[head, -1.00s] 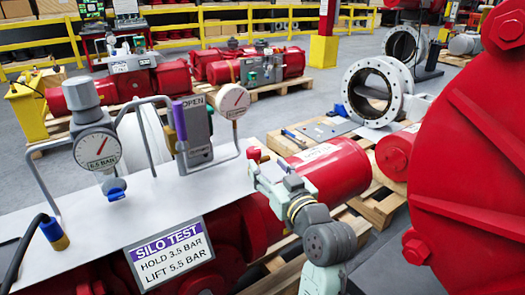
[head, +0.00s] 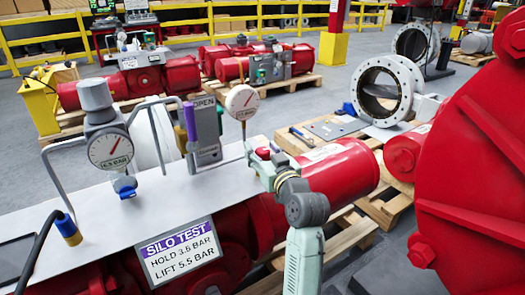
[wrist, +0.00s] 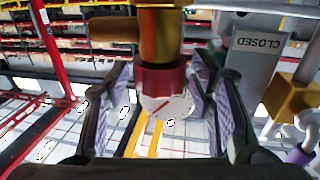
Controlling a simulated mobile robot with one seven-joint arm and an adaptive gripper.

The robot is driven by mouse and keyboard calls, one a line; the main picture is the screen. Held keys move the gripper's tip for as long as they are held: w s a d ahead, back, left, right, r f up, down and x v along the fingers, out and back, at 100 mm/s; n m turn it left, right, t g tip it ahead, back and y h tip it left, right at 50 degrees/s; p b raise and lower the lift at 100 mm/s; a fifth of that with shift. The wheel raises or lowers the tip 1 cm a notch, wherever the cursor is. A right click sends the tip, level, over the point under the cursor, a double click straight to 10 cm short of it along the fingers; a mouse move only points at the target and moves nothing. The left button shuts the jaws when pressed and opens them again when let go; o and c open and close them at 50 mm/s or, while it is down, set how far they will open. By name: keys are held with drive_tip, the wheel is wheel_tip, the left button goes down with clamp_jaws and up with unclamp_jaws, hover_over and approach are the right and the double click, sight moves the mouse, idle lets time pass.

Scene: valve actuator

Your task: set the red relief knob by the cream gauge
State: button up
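The red relief knob (wrist: 160,78) sits under a brass body (wrist: 161,35) in the wrist view, between my gripper's two fingers (wrist: 160,112). The fingers are spread, one on each side of it, with padded inner faces; I see no clear contact. In the head view red shows at the knob (head: 262,153), partly hidden by my gripper (head: 262,168).
A grey regulator with a white gauge (head: 110,148) and blue knob (head: 125,186) stands left. A grey panel marked OPEN (head: 207,125) with a purple-topped lever (head: 190,120) is between. The sign (head: 176,254) reads hold 3.5 bar, lift 5.5 bar. A red cylinder (head: 340,170) lies right.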

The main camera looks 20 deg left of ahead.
drive_tip(key=c, duration=1)
drive_tip(key=shift+y, duration=0.3)
drive_tip(key=n+g+y+b, duration=0.1)
drive_tip(key=g+b, duration=0.1)
drive_tip(key=n+g+y+b, duration=0.1)
drive_tip(key=n+g+b, duration=0.1)
drive_tip(key=shift+w+d+f+y, duration=0.1)
drive_tip(key=shift+f+y, duration=0.05)
drive_tip(key=shift+y, duration=0.25)
drive_tip(key=n+g+y+b, duration=0.1)
drive_tip(key=n+g, duration=0.1)
drive_tip(key=g, duration=0.1)
drive_tip(key=n+g+y+b, duration=0.1)
drive_tip(key=n+g, duration=0.1)
drive_tip(key=g, duration=0.1)
drive_tip(key=shift+b, duration=0.35)
drive_tip(key=shift+r+n+g, duration=0.2)
drive_tip(key=shift+n+g, duration=0.2)
drive_tip(key=shift+n, duration=0.1)
drive_tip(key=o, duration=1.1)
drive_tip(key=shift+o, duration=0.2)
